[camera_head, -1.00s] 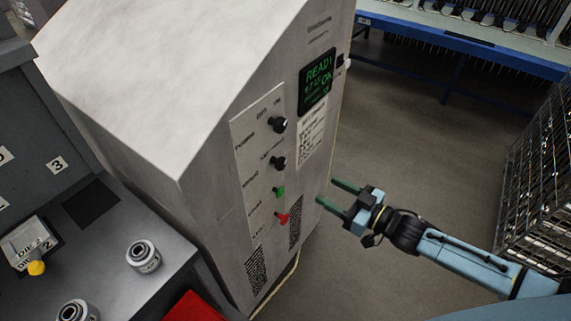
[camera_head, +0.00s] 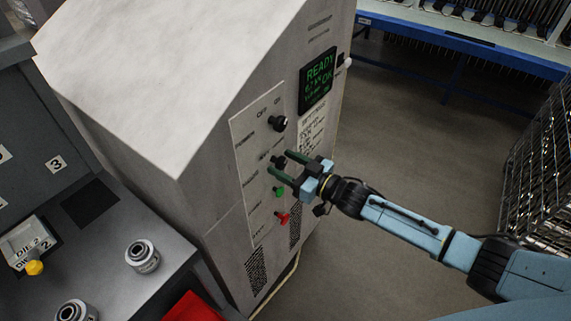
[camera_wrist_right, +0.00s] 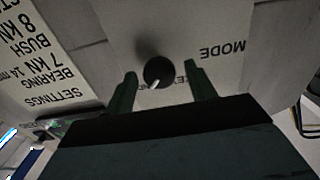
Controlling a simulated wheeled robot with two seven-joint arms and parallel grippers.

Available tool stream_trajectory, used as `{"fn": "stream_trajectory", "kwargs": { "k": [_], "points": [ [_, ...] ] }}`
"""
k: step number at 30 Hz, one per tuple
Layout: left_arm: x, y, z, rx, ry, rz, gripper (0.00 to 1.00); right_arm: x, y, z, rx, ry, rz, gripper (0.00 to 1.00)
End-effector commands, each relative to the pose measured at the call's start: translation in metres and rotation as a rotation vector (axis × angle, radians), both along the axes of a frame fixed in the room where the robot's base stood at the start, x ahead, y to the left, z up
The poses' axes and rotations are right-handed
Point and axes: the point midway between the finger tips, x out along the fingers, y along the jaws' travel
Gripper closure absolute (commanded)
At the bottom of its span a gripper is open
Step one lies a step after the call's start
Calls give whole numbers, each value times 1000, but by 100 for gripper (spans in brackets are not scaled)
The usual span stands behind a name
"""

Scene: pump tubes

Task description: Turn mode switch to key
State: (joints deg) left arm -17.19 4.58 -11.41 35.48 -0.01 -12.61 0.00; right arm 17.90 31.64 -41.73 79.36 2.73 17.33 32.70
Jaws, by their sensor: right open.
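The mode switch is a round black knob with a pale pointer mark. In the right wrist view the mode switch (camera_wrist_right: 158,72) sits between the two fingertips, with a gap on each side, below the word MODE. In the head view the mode switch (camera_head: 278,161) is partly hidden by my fingers. My right gripper (camera_head: 281,164) has green fingers and is open at the front panel (camera_head: 243,150) of the grey cabinet. Its fingers also show in the right wrist view (camera_wrist_right: 159,82). I cannot tell whether the fingertips touch the panel. My left gripper is not in view.
The power knob (camera_head: 278,123) is above the mode switch; a green button (camera_head: 279,191) and a red button (camera_head: 282,217) are below. A lit display (camera_head: 318,80) is at upper right. A wire cage (camera_head: 545,165) stands at the right. The floor between is clear.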

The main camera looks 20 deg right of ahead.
Motion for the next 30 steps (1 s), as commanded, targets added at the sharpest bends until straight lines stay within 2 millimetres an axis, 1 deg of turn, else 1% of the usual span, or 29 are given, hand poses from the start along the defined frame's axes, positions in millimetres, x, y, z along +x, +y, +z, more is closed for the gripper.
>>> {"fn": "stream_trajectory", "kwargs": {
  "k": [9, 19, 25, 30],
  "points": [
    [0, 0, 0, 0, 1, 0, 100, 2, 2, 0, -1, -1, 1, 45],
    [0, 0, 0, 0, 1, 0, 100, 2, 2, 0, -1, -1, 0, 88],
    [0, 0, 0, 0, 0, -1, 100, 2, 2, 0, -10, -8, 0, 88],
    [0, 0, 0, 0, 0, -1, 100, 2, 2, 0, -51, -40, 0, 88]
  ]
}}
